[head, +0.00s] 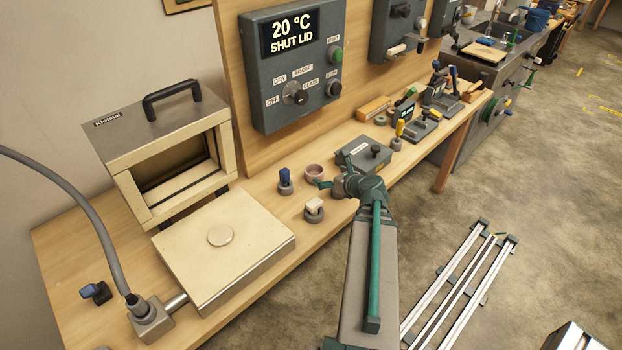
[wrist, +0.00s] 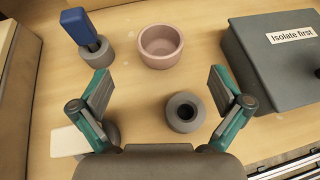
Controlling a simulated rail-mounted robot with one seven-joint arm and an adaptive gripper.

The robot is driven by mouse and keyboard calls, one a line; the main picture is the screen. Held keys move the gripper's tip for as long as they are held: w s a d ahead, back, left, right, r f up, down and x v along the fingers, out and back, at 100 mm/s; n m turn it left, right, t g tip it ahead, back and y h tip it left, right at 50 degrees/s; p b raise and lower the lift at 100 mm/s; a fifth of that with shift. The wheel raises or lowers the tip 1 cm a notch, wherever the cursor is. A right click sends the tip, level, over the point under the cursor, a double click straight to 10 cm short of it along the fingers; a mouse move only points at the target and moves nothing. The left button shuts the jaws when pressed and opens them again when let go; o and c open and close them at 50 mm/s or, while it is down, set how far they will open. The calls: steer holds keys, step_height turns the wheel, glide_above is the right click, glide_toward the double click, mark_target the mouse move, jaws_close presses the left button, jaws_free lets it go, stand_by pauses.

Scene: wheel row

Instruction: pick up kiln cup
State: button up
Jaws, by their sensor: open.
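The kiln cup, taken to be the small pinkish round cup (head: 314,173), stands upright and empty on the wooden bench. In the wrist view the cup (wrist: 160,47) is at the top centre, beyond my fingertips and apart from them. My gripper (wrist: 162,88) is open with nothing between its fingers. In the head view my gripper (head: 332,176) is just right of the cup, above the bench. A grey round piece with a dark hole (wrist: 184,112) lies below the gap between the fingers, nearer my palm than the cup.
A blue-handled piece in a grey holder (wrist: 88,38) stands left of the cup. A pale block in a grey holder (head: 314,208) stands nearer the bench edge. A grey box labelled "Isolate first" (wrist: 275,60) is right. An open kiln (head: 170,150) stands further left.

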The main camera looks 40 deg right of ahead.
mark_target(311, 169)
steer(key=p+x, duration=0.1)
steer(key=x, duration=0.1)
steer(key=shift+w+d+f, duration=0.1)
steer(key=shift+w, duration=0.2)
steer(key=shift+f+p+x, duration=0.2)
steer(key=shift+p+x, duration=0.75)
steer(key=shift+x, duration=1.95)
steer(key=shift+s, duration=0.15)
steer(key=c, duration=1.2)
steer(key=shift+o, duration=0.2)
